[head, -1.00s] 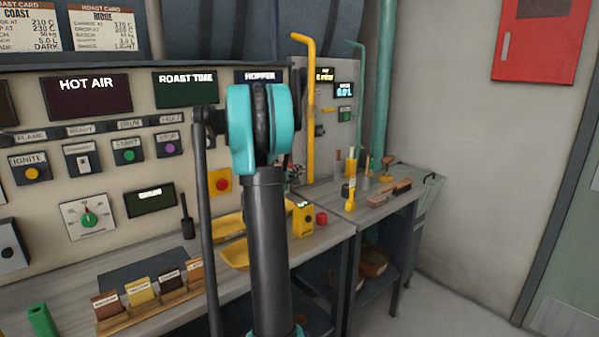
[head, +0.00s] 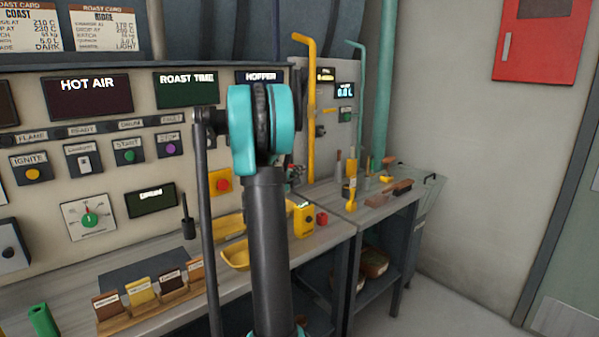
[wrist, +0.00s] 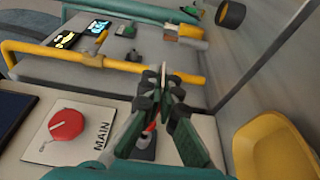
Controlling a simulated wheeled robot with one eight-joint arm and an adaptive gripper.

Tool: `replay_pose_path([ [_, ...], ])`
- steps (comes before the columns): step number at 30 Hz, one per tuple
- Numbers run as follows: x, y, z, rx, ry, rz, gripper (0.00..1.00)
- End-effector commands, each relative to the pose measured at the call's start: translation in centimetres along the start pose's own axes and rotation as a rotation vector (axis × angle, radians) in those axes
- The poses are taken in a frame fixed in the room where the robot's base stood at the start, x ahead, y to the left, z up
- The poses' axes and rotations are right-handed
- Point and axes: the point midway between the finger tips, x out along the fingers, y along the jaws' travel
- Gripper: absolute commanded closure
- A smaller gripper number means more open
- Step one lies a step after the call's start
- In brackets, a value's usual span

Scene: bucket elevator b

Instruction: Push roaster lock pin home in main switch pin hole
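In the wrist view my gripper (wrist: 164,82) points at the machine panel, its two dark fingers close together. A thin pale sliver shows between the fingertips; I cannot tell whether it is the lock pin. A small red bit shows between the fingers lower down, also unclear. The main switch is a red round knob (wrist: 66,124) on a pale plate marked MAIN (wrist: 100,135), left of the gripper and apart from it. I cannot make out the pin hole. In the head view my arm hides the gripper and the main switch.
A yellow pipe (wrist: 115,62) crosses behind the fingertips in the wrist view, and a yellow tray (wrist: 270,150) is at right. In the head view a bench (head: 330,240) holds card blocks, trays and tools. A red box (head: 540,45) hangs on the wall.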

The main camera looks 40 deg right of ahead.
Motion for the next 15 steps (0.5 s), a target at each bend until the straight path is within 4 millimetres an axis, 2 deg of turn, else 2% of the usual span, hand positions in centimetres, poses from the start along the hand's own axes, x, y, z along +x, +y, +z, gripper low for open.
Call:
replay_pose_path([
  [15,0.25,0.0,-0.81,0.0,0.0,0.0,1.0],
])
